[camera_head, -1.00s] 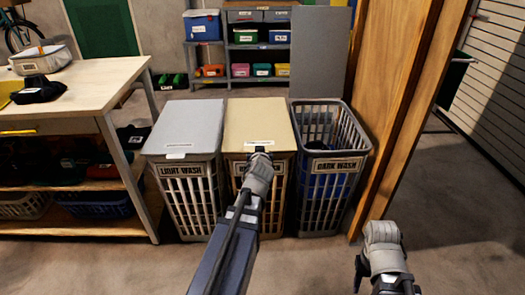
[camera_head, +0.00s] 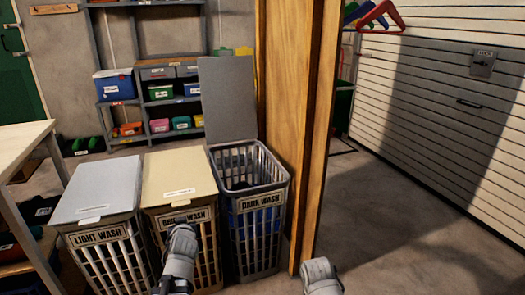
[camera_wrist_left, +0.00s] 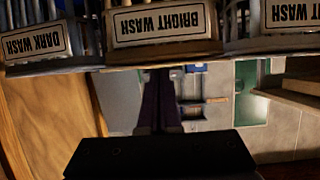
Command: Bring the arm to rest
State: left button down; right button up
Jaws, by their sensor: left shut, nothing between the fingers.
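My left gripper (camera_wrist_left: 160,82) shows in the left wrist view, its two dark fingers together and empty. That view is upside down. The fingers point toward the hampers' label fronts; I cannot tell the exact gap. In the head view, a grey joint of my left arm (camera_head: 181,254) is at the bottom, in front of the bright wash hamper (camera_head: 178,192). A grey link of my right arm (camera_head: 320,277) shows at the bottom, right of it. My right gripper is out of view.
The light wash hamper (camera_head: 98,190) has its lid shut. The dark wash hamper (camera_head: 262,222) stands open with blue contents. A wooden post (camera_head: 283,130) is right of it. A workbench (camera_head: 18,150) is at left. The floor at right (camera_head: 410,235) is clear.

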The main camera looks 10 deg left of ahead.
pick_arm(q)
jog(key=s+d+f+m+g+h, duration=0.25)
jog(key=d+f, duration=0.25)
jog(key=d, duration=0.5)
jog(key=s+d+f+m+g+h, duration=0.2)
jog(key=s+d+f+g, duration=0.3)
jog(key=d, duration=0.5)
jog(key=s+d+f+m+g+p, duration=0.1)
jog(key=s+d+m+g, duration=0.15)
jog(key=s+d, duration=0.35)
jog(key=s+d+f+m+g, duration=0.2)
jog(key=s+d+m, duration=0.1)
jog(key=s+d, duration=0.3)
notch_tip(320, 180, up, 36)
jog(key=p, duration=3.5)
jog(key=shift+w+f+n+h, duration=0.2)
jog(key=shift+n+h, duration=0.1)
jog(key=shift+h, duration=0.15)
